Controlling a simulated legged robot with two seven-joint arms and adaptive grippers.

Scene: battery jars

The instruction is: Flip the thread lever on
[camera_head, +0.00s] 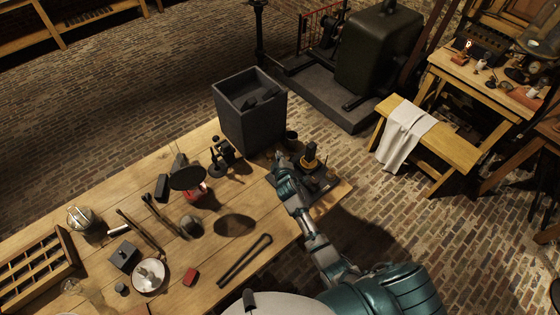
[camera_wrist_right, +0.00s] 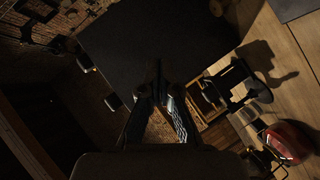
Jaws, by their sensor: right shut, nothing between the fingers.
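My right gripper (camera_head: 281,160) is over the right end of the wooden table, beside a small dark device (camera_head: 312,170) with an upright brass-coloured part on a dark base. Its fingers look shut and empty in the right wrist view (camera_wrist_right: 158,88). The thread lever cannot be picked out for certain; the device is small and partly hidden by my gripper and arm. I cannot tell whether the gripper touches it. My left gripper is in neither view.
A tall grey open box (camera_head: 250,115) stands just behind my right gripper. A dark stand (camera_head: 222,155) and a round dark disc over a red item (camera_head: 188,178) are to the left. The wooden table (camera_head: 285,215) has bare room at the front right.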

